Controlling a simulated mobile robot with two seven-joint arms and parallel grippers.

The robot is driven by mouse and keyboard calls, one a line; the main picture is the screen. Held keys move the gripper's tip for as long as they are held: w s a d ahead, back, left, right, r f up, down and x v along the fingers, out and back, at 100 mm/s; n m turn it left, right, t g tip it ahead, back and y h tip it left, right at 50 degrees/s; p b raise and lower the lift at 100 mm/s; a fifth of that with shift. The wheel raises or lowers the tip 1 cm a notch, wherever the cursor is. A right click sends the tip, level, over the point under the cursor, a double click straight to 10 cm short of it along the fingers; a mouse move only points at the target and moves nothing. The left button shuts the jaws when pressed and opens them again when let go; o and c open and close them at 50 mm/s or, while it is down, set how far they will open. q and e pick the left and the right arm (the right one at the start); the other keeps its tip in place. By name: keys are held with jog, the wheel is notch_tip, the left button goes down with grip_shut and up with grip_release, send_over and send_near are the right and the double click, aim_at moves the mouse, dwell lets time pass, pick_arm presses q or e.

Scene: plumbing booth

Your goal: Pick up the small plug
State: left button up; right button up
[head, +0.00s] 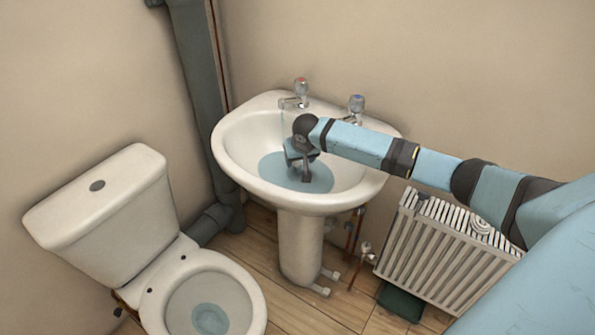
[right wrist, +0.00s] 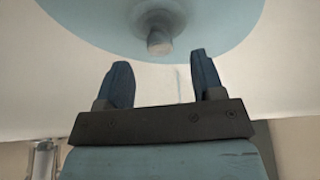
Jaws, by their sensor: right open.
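A small grey plug-like piece (right wrist: 160,22) with a short pale stub shows at the top of the right wrist view, within the bluish water. I cannot tell surely whether it is the plug or part of the drain. My right gripper (right wrist: 161,72) is open and empty, its two dark blue fingers apart and short of that piece, which lies roughly in line with the gap between them. In the head view, my right gripper (head: 304,172) points down into the basin over the water and hides what lies under it. My left gripper is not in view.
The white sink (head: 235,160) holds a pool of water (head: 273,172). A red-topped tap (head: 301,90) and a blue-topped tap (head: 356,107) stand on its back rim. A toilet (head: 105,210) stands left, a radiator (head: 430,245) right. A grey pipe (head: 195,70) runs down the corner.

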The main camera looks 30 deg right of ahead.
aim_at(297, 163)
jog(key=x, duration=0.2)
jog(key=b+x, duration=0.1)
jog(key=x, duration=0.2)
jog(key=shift+w+d, duration=0.1)
jog(key=shift+w, duration=0.2)
jog(key=c, duration=1)
